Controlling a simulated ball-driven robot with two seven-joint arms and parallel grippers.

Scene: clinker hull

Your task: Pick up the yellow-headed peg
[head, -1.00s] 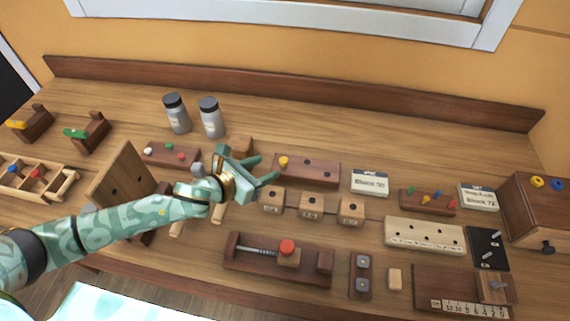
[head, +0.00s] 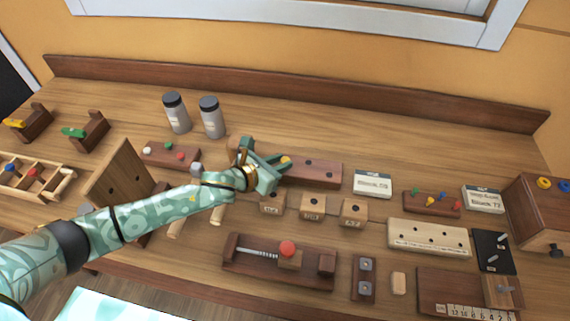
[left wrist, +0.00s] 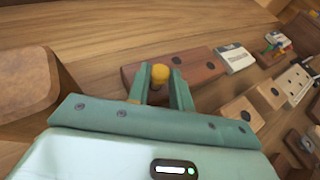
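The yellow-headed peg (head: 285,160) stands at the left end of a dark wooden block with holes (head: 318,172). In the left wrist view its round yellow head (left wrist: 160,74) shows between my two fingers, and its lower part is partly hidden. My left gripper (head: 281,164) is open, with one finger on each side of the peg. In the left wrist view a gap shows beside the head, so the fingers do not look closed on it. My right gripper is not in view.
Several light wooden cubes (head: 312,205) stand in front of the block. A white label card (head: 373,184) lies to its right. A small rack of coloured pegs (head: 431,203) is farther right.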

